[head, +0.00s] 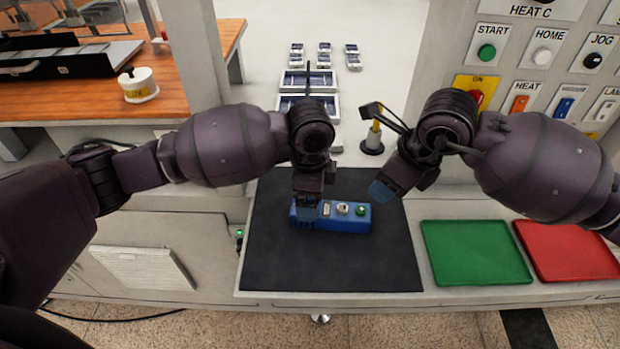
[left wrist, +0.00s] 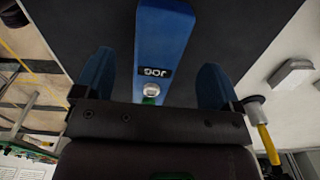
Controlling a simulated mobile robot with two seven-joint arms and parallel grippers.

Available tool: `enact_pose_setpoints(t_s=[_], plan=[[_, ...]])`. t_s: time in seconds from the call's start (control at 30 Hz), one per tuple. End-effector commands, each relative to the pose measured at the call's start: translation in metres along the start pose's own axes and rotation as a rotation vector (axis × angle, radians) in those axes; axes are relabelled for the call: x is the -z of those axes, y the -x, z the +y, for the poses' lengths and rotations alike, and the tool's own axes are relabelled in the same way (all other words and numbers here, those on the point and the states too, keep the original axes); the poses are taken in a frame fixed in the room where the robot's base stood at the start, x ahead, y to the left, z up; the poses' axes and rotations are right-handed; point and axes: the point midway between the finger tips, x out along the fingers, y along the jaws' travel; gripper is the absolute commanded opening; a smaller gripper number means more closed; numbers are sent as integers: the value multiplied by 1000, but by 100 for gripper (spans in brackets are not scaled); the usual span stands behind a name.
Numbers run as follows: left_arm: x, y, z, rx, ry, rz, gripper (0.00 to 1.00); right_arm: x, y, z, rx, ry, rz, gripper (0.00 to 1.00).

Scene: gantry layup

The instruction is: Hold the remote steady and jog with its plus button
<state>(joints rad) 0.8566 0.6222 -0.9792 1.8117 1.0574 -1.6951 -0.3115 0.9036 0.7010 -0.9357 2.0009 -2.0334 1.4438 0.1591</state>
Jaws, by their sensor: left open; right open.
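A blue remote (head: 340,221) lies flat on the black mat (head: 335,265). It carries a small label, a white button (head: 343,208) and a green button (head: 361,210); I cannot make out a plus mark. In the left wrist view the remote (left wrist: 162,40) shows its JOG label between my fingers. My left gripper (head: 308,208) is open over the remote's left end, with gaps between both fingers and its sides. My right gripper (head: 383,190) is open and empty, above the mat's right edge, right of and apart from the remote.
A green tray (head: 476,252) and a red tray (head: 567,250) lie right of the mat. A button panel (head: 545,75) stands at the upper right. A yellow-and-black post (head: 373,140) stands behind my right gripper. The mat's front half is clear.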

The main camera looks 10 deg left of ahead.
Motion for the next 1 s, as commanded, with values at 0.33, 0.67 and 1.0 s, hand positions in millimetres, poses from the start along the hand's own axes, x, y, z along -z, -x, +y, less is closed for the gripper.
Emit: enact_pose_setpoints(t_s=[0.33,0.67,1.0], plan=[[0,-43,0,-1,0,0,89,0,0,0,0,0,0,43],[0,-51,0,0,-1,0,89,0,0,0,0,0,0,43],[0,-50,0,0,-1,1,54,0,0,0,0,0,0,43]])
